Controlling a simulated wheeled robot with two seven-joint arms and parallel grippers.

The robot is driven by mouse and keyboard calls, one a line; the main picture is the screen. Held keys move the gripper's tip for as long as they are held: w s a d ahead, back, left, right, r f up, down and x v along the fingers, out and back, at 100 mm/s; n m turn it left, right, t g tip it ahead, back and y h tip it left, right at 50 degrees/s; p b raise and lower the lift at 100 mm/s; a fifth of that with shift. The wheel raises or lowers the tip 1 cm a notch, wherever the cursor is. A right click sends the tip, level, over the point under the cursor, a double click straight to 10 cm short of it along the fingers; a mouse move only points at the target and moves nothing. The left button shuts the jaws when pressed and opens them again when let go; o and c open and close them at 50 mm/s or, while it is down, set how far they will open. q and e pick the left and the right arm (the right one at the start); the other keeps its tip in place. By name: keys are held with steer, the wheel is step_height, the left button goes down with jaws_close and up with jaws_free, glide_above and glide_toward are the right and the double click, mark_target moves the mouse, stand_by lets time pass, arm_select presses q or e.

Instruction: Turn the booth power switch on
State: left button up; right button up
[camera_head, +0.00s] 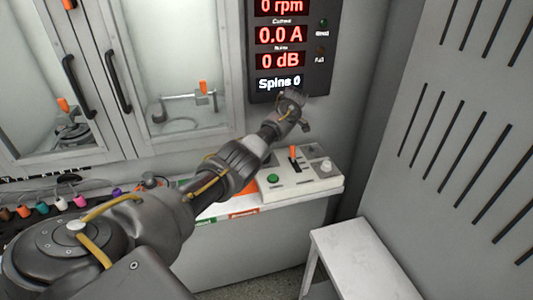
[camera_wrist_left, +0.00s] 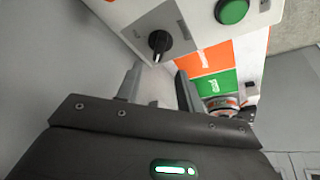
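The white control console (camera_head: 325,184) stands on the bench under the display. In the left wrist view, a black knob-like switch (camera_wrist_left: 158,42) sits on a grey plate of the console, with a green button (camera_wrist_left: 232,10) to its right. In the head view my left arm seems to hide this switch, while an orange-tipped lever (camera_head: 293,153) and the green button (camera_head: 273,179) show. No label tells which is the booth power switch. My left gripper (camera_head: 293,106) is above the console. Its fingers (camera_wrist_left: 160,80) are apart and empty, lined up with the black switch, without visible contact.
The display (camera_head: 290,45) on the wall reads 0 rpm, 0.0 A and 0 dB. Orange and green marked areas (camera_wrist_left: 212,85) lie beside the console. A white stool or table (camera_head: 360,255) stands at front right, and a slotted wall (camera_head: 460,130) bounds the right side.

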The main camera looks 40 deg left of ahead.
arm_select(q)
steer(key=x, duration=0.7)
steer(key=shift+w+f, duration=0.1)
steer(key=shift+f, duration=0.3)
jaws_close()
